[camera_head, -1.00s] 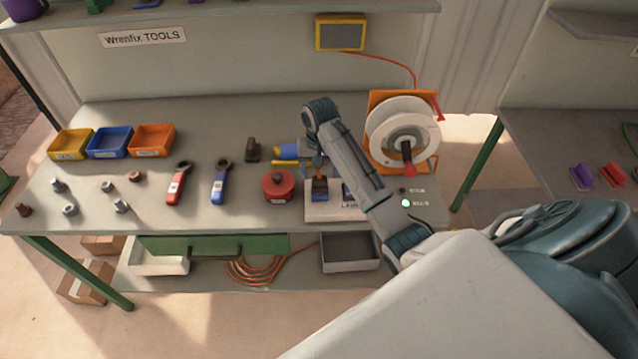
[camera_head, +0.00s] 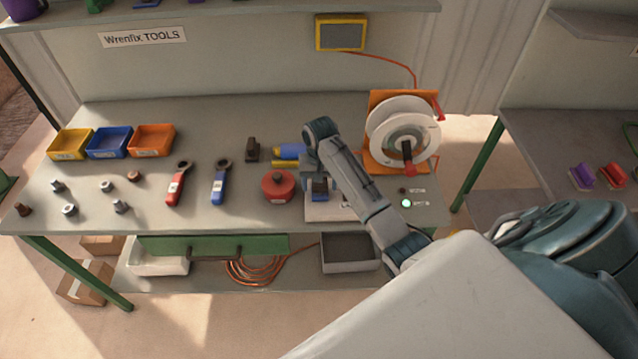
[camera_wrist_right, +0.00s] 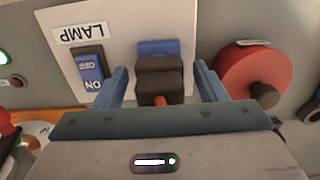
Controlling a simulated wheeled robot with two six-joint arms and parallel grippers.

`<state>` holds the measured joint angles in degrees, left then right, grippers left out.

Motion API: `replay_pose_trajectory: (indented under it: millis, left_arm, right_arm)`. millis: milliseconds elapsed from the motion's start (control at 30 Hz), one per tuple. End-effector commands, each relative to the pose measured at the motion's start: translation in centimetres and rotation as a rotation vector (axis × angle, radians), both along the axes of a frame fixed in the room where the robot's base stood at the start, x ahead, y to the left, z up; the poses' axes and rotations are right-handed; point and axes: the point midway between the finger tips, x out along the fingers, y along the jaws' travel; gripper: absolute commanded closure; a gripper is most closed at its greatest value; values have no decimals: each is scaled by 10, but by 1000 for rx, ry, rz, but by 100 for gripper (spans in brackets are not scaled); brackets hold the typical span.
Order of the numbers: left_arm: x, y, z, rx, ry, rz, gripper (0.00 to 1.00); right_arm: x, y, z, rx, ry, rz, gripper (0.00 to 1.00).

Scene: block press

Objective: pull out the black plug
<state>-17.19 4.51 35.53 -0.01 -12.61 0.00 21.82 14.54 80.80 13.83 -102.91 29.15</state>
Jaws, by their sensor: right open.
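The black plug (camera_wrist_right: 159,78) sits in a blue socket (camera_wrist_right: 158,48) on a pale panel (camera_wrist_right: 122,22), with an orange cable end (camera_wrist_right: 161,100) at its near side. My right gripper (camera_wrist_right: 161,70) is open, with one blue-grey finger on each side of the plug. Small gaps show between the fingers and the plug. In the head view my right gripper (camera_head: 318,182) is low over the panel (camera_head: 322,212), and my wrist and forearm hide much of the plug and panel. My left gripper is not in view.
A switch (camera_wrist_right: 90,68) labelled LAMP is on the same panel. A red round object (camera_head: 278,186) with a dark knob stands close to the panel's left. A cable reel (camera_head: 392,120) stands behind right. Two wrenches, small parts and bins lie farther left.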

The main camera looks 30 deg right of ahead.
Motion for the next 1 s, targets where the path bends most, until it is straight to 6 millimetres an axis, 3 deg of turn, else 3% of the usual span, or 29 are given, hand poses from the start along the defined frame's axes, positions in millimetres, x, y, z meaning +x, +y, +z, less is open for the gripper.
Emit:
replay_pose_trajectory:
  millis: [933,1000]
  left_arm:
    - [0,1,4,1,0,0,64]
    - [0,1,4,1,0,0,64]
  right_arm:
    - [0,0,0,0,0,0,35]
    - [0,0,0,0,0,0,48]
